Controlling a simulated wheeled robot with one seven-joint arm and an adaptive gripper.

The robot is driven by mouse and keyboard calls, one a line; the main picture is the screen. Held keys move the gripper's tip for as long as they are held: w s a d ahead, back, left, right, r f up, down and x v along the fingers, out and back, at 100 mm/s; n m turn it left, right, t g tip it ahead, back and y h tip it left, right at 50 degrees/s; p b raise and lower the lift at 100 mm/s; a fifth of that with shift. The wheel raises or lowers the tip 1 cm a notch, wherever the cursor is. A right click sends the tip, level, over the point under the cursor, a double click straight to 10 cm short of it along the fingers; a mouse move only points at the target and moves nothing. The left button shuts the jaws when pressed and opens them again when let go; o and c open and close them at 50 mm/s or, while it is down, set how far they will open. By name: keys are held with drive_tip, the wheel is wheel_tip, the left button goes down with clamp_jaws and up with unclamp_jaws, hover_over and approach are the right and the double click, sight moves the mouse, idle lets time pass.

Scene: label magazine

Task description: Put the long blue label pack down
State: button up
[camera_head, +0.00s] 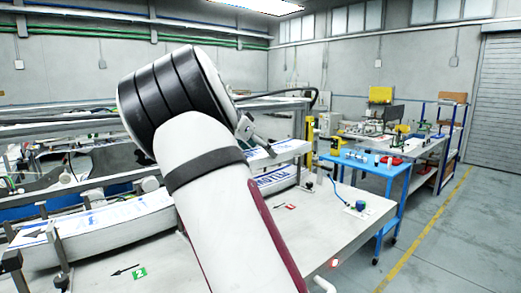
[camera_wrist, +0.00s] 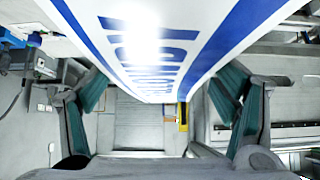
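The long blue label pack (camera_wrist: 150,60), white with blue lettering and blue edge stripes, fills the upper middle of the wrist view. My gripper (camera_wrist: 160,92) has a teal-padded finger on each side of it, and the pads appear to press on its sides. In the head view, my gripper (camera_head: 257,138) is mostly hidden behind my arm. A white pack edge (camera_head: 288,148) shows just right of it, above the table. Whether it touches anything below is hidden.
A white pack with blue lettering (camera_head: 275,179) lies near the red number 1 marker (camera_head: 290,207). Another pack (camera_head: 115,222) lies at left, behind the green number 2 marker (camera_head: 139,273). The grey tabletop (camera_head: 335,220) is mostly clear at right. A blue cart (camera_head: 375,165) stands beyond.

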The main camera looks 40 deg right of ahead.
drive_tip(key=o, duration=0.4)
drive_tip(key=shift+f, duration=0.1)
drive_tip(key=shift+c, duration=0.2)
drive_tip(key=b+v, duration=0.1)
drive_tip(key=v, duration=1.1)
drive_tip(key=shift+b, duration=0.35)
drive_tip(key=shift+s+f+n+y, duration=0.7)
drive_tip(key=shift+s+f+y, duration=0.1)
drive_tip(key=shift+s+f, duration=0.3)
drive_tip(key=s+a+f+n+t+y, duration=0.2)
drive_tip(key=s+a+f+n, duration=0.2)
drive_tip(key=s+a, duration=0.4)
drive_tip(key=s+a+f+n+t+y, duration=0.2)
drive_tip(key=s+a+f+n+y, duration=0.1)
drive_tip(key=s+a+f+n, duration=0.2)
drive_tip(key=s+a+f+n+t+y, duration=0.1)
drive_tip(key=s+a+f+n+y, duration=0.1)
drive_tip(key=s+a+f+n, duration=0.3)
drive_tip(key=shift+s+a+f+n+t, duration=0.15)
drive_tip(key=shift+s+a+n, duration=0.35)
drive_tip(key=shift+s+a, duration=0.8)
drive_tip(key=shift+s+a+r+n+t, duration=0.1)
drive_tip(key=shift+s+a+n, duration=0.4)
drive_tip(key=shift+s+a, duration=0.8)
drive_tip(key=shift+s+a+f+n+t, duration=0.15)
drive_tip(key=shift+s+a+n, duration=0.35)
drive_tip(key=shift+s+a, duration=0.8)
drive_tip(key=shift+s+a+f, duration=0.1)
drive_tip(key=shift+a+f, duration=0.05)
drive_tip(key=shift+a, duration=0.05)
